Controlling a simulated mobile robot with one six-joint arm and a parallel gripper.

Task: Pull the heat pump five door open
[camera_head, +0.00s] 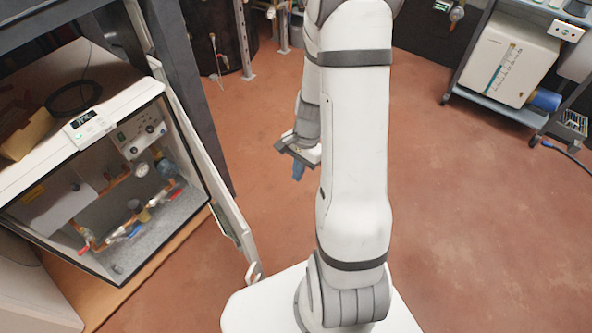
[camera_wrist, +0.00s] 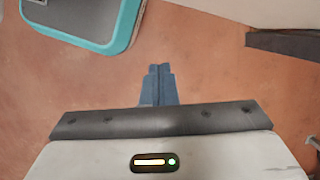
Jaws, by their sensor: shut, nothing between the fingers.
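A heat pump cabinet (camera_head: 24,215) stands at the left in the head view, with its front uncovered and pipes, valves and a gauge showing inside. A white door panel (camera_head: 207,150), seen nearly edge-on, stands swung out at the cabinet's right side; its near end reaches toward my base. No number can be read on the cabinet. My gripper (camera_head: 298,172) is over the floor to the right of the door, apart from it and pointing down. Its blue fingers (camera_wrist: 159,72) are together and empty in the wrist view.
A dark frame post (camera_head: 190,75) rises behind the door. A cart with a white unit (camera_head: 510,60) stands at the upper right. A teal-rimmed grey object (camera_wrist: 95,20) shows in the wrist view. Red floor (camera_head: 470,220) is clear on the right.

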